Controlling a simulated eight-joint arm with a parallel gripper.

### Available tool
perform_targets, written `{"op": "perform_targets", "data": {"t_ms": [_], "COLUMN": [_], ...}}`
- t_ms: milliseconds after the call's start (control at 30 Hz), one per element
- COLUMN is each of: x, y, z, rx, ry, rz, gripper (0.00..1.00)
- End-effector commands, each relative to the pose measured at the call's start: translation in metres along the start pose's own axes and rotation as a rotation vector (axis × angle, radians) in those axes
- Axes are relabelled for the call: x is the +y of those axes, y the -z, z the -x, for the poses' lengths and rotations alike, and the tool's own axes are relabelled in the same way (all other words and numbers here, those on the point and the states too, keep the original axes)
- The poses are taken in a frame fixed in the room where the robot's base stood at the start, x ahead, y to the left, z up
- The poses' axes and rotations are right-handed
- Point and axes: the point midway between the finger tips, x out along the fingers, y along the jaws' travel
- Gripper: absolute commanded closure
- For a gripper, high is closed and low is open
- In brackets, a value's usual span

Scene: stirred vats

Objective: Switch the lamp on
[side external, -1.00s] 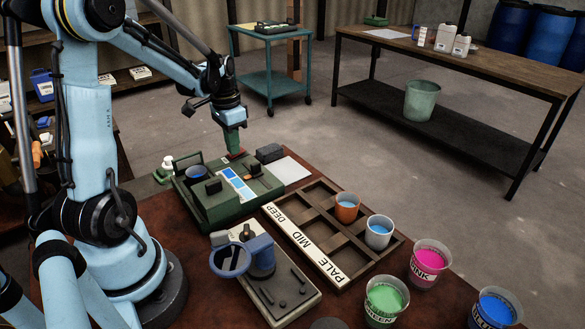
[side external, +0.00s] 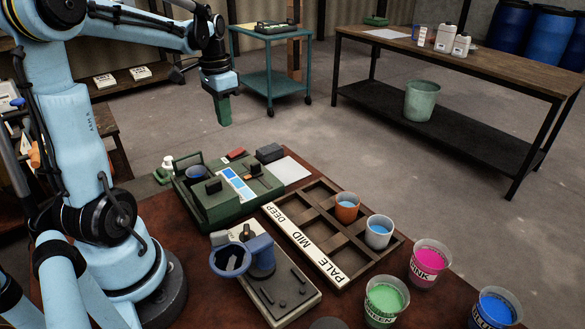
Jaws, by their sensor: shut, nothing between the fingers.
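A green instrument box (side external: 215,205) stands on the red-brown table. It carries a strip of blue shades (side external: 237,182), a black knob (side external: 254,171), a blue-filled cup (side external: 196,173) and black raised parts. A small red part (side external: 236,154) shows at its back edge and looks like a switch. No part is plainly recognisable as a lamp, and I cannot tell whether any light is on. My gripper (side external: 224,122) has green fingers pointing down. It is shut and empty, well above the back of the green box, touching nothing.
A grey device with a blue ring (side external: 230,259) stands in front. Pink (side external: 428,263), green (side external: 386,302) and blue (side external: 494,309) vats stand at right.

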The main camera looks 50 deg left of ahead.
Motion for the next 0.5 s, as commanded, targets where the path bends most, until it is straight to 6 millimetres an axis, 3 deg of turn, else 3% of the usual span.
{"op": "perform_targets", "data": {"t_ms": [200, 500], "x": [0.001, 0.000], "y": [-0.005, -0.008], "z": [0.034, 0.055], "rx": [0.000, 0.000], "ry": [0.000, 0.000], "rz": [0.001, 0.000], "gripper": [1.00, 1.00]}}
